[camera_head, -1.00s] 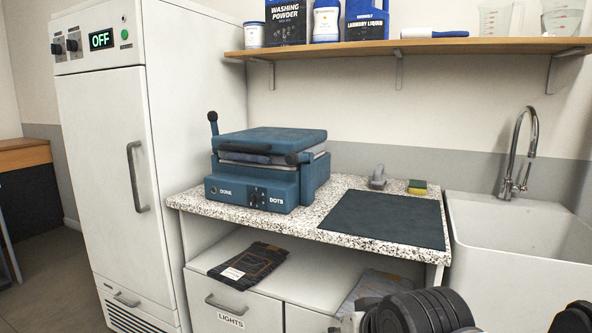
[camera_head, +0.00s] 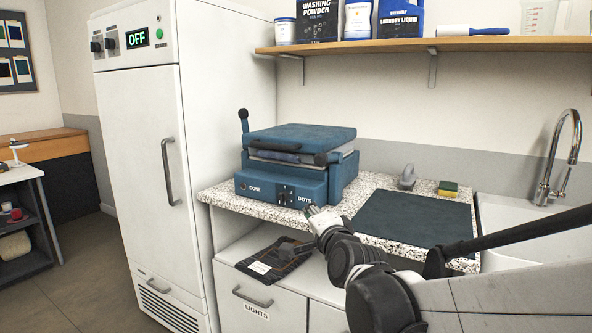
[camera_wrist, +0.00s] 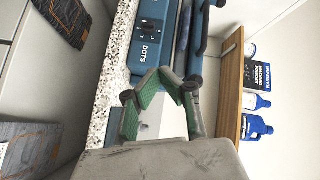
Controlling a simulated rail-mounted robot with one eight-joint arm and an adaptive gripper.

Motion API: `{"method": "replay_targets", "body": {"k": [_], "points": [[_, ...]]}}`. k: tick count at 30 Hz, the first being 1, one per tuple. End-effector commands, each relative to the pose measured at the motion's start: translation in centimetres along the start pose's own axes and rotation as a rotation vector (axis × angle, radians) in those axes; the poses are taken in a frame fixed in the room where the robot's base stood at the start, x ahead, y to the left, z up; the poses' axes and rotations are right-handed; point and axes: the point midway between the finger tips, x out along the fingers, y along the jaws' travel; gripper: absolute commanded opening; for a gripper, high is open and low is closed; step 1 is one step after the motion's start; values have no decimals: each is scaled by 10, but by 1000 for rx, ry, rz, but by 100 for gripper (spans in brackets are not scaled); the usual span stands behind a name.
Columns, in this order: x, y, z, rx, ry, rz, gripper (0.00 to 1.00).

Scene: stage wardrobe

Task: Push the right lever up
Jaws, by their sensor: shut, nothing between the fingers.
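A blue press (camera_head: 285,185) with a dial and a "DOTS" label stands on the speckled counter. Its left lever (camera_head: 244,116) points up with a black knob on top. Its right lever (camera_head: 322,159) lies low, its black knob toward the front at the right side. My gripper (camera_head: 309,211) is in front of the press's lower right corner, below the right lever and apart from it. In the wrist view the green-padded fingers (camera_wrist: 160,74) meet at their tips, empty, with the press (camera_wrist: 150,30) beyond them.
A dark mat (camera_head: 412,218), a grey object (camera_head: 407,178) and a sponge (camera_head: 448,187) are on the counter at right. Dark folded jeans (camera_head: 270,262) lie on the lower surface. A shelf (camera_head: 430,45) hangs above; a tall white cabinet (camera_head: 150,150) stands at left.

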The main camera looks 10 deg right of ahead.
Motion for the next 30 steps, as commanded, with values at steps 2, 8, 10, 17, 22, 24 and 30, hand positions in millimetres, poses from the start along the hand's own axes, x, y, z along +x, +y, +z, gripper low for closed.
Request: {"method": "replay_targets", "body": {"k": [2, 8, 10, 17, 22, 24, 30], "points": [[15, -8, -2, 81, 25, -49, 0], [44, -20, -8, 295, 83, -176, 0], [52, -23, -10, 370, 102, -222, 0], [75, -24, -16, 616, 151, -376, 0], [86, -17, -21, 796, 181, -494, 0], [88, -13, -23, 869, 191, -545, 0], [92, 7, -27, 1071, 214, -692, 0]]}}
